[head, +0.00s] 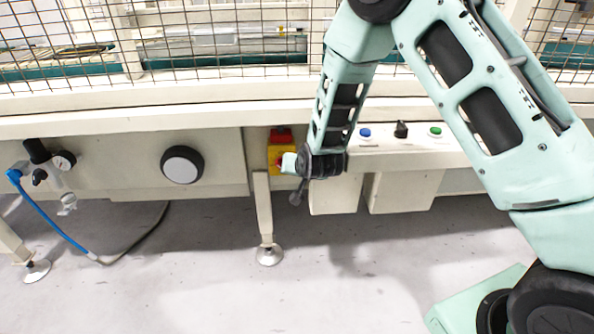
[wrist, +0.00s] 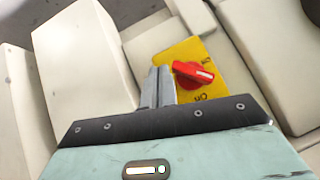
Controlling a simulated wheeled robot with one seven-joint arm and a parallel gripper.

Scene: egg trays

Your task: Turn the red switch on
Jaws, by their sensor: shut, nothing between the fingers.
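The red switch (wrist: 190,75) is a rotary knob with a white mark on its handle. It sits on a yellow plate (wrist: 212,52) that bears the word "On" near the lower edge and another label at the right. My gripper (head: 288,163) is at the plate. In the wrist view its fingers (wrist: 158,85) are closed together just left of the knob, close beside it. I cannot tell whether they touch it.
A blue button (head: 365,132), a black selector (head: 401,129) and a green button (head: 435,131) sit on the panel to the right. A machine leg (head: 264,215) stands below the switch. A round black-and-white dial (head: 182,164) is at left. Wire mesh runs above.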

